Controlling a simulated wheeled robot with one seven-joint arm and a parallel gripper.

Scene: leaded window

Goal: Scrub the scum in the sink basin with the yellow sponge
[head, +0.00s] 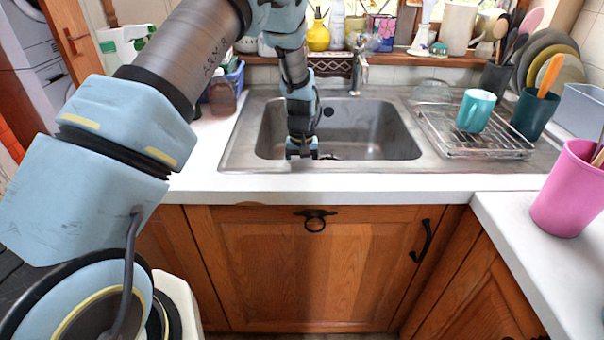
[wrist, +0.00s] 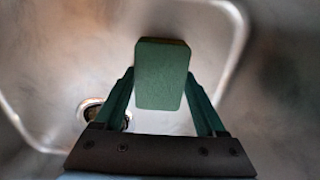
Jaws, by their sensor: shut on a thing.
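In the wrist view a rectangular block with a green face (wrist: 161,75) sits between the two green fingers of my gripper (wrist: 160,76). I take it for the sponge; no yellow side shows. My gripper is shut on it and holds it above the basin floor or on it; I cannot tell which. In the head view my gripper (head: 301,155) points down inside the steel sink basin (head: 375,125), at its front left, and the sponge is not clear there. Scum cannot be clearly made out; the basin floor is blurred in the wrist view.
The drain (wrist: 92,108) shows left of the sponge in the wrist view. The faucet (head: 355,75) stands behind the basin. A wire rack (head: 490,145) with a teal mug (head: 474,110) is right of it. A pink cup (head: 566,190) stands on the right counter.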

